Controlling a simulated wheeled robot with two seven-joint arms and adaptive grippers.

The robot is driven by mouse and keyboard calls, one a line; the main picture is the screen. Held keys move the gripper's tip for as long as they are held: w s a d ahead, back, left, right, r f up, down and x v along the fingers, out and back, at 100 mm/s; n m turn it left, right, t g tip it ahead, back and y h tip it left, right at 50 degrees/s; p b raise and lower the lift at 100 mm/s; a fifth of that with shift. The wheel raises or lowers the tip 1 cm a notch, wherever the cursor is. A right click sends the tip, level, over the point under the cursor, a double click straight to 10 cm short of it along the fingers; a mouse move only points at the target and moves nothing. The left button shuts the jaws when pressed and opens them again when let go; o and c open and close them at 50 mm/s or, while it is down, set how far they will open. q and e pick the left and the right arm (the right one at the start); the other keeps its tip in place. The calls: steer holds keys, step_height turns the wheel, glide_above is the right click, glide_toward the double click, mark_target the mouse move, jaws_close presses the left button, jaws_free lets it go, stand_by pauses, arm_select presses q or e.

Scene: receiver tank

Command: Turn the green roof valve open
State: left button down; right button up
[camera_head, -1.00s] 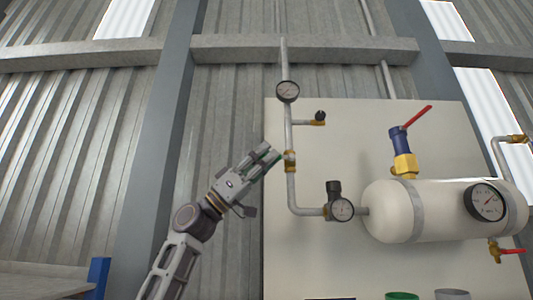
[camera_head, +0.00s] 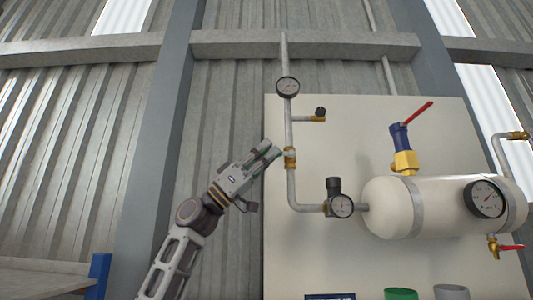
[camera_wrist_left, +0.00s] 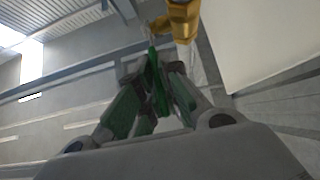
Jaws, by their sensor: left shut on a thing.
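The green roof valve has a brass body (camera_head: 290,157) on the vertical grey pipe at the left of the white panel. In the left wrist view the brass body (camera_wrist_left: 182,20) is at the top, just beyond my fingers. Its green handle (camera_wrist_left: 154,75) lies between my fingers there. My left gripper (camera_head: 272,150) is shut on the green handle, just left of the pipe. The fingers hide most of the handle in the head view, so its exact angle is hard to tell. My right gripper is not in view.
A round gauge (camera_head: 288,87) and a small side tap (camera_head: 320,113) sit above the valve. A regulator (camera_head: 337,200) is below. The white tank (camera_head: 410,210), with a blue-and-brass valve (camera_head: 402,150) and red lever, is at right.

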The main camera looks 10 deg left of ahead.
arm_select(q)
steer(key=shift+r+p, duration=0.15)
steer(key=shift+p, duration=0.15)
steer(key=shift+r+y+p, duration=0.25)
steer(key=shift+y+p, duration=0.35)
steer(key=shift+p, duration=0.05)
steer(key=shift+r+y+p, duration=0.45)
steer(key=shift+y+p, duration=0.25)
steer(key=shift+p, duration=0.45)
steer(key=shift+d+r+y+p, duration=0.15)
steer(key=shift+r+y+p, duration=0.25)
steer(key=shift+y+p, duration=0.45)
steer(key=shift+d+r+g+y, duration=0.2)
steer(key=shift+r+g+y, duration=0.15)
steer(key=shift+y, duration=0.3)
steer(key=shift+w, duration=0.1)
steer(key=c, duration=1.6)
jaws_free()
steer(key=shift+d+g, duration=0.1)
steer(key=shift+g, duration=0.15)
